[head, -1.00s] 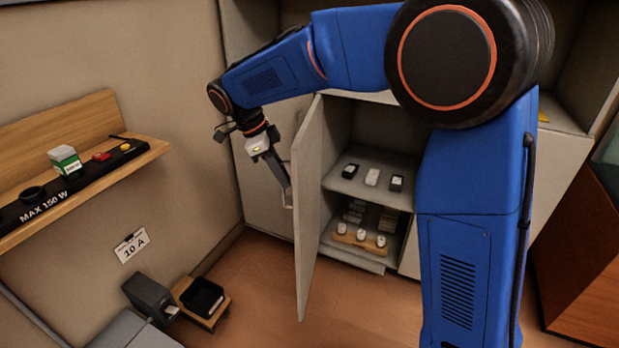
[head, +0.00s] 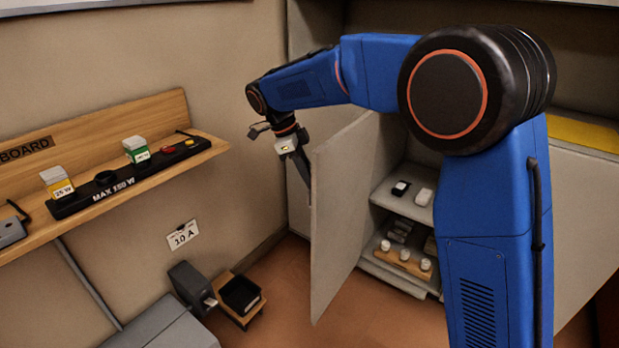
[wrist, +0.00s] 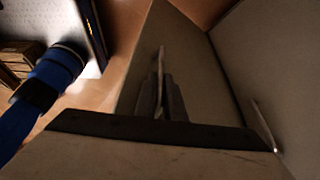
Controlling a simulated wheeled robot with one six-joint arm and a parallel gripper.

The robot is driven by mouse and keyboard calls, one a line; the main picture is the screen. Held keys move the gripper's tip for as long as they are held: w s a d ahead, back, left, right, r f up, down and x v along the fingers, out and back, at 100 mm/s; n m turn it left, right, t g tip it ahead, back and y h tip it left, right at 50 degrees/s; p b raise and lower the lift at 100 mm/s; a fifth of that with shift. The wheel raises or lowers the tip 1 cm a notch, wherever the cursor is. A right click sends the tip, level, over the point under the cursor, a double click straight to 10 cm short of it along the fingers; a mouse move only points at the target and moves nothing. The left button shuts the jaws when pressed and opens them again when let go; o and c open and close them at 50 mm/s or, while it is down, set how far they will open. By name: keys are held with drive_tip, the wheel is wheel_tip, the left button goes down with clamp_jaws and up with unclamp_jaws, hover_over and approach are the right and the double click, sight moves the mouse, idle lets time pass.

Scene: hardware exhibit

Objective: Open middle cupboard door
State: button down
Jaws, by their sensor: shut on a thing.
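The middle cupboard door (head: 338,205) is a pale grey panel, swung out from the cupboard and standing ajar in the head view. Its inside shelves show to its right. My gripper (head: 306,172) is at the door's left side, pointing down. In the wrist view the fingers (wrist: 168,100) are shut around a thin upright handle (wrist: 161,65) on the door face. In the head view the handle is hidden.
The shelves hold small white and black items (head: 400,188) and a wooden block with white knobs (head: 403,260). A wooden wall shelf (head: 205,150) with a black power strip is at left. A grey box and black tray (head: 241,294) stand on the floor. Another handle (wrist: 265,127) shows in the wrist view.

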drive_tip(key=c, duration=1.8)
unclamp_jaws()
drive_tip(key=shift+c, duration=0.2)
drive_tip(key=v, duration=1.7)
drive_tip(key=shift+r, duration=0.25)
drive_tip(key=s+d+n+t+y, duration=0.15)
drive_tip(key=s+d+n, duration=0.45)
drive_tip(key=d, duration=0.7)
drive_tip(key=s+d+n+y, duration=0.25)
drive_tip(key=s+d, duration=0.45)
drive_tip(key=d, duration=0.7)
drive_tip(key=s+d+f+n+t, duration=0.2)
drive_tip(key=s+d+f+n, duration=0.3)
drive_tip(key=s+f, duration=0.3)
drive_tip(key=s+d+f+n+t, duration=0.1)
drive_tip(key=s+d+f+n, duration=0.4)
drive_tip(key=s, duration=0.8)
wheel_tip(320, 180, down, 4)
drive_tip(key=shift+s+d+r+t+y, duration=0.2)
drive_tip(key=shift+d+t+y, duration=0.15)
drive_tip(key=shift+d, duration=0.65)
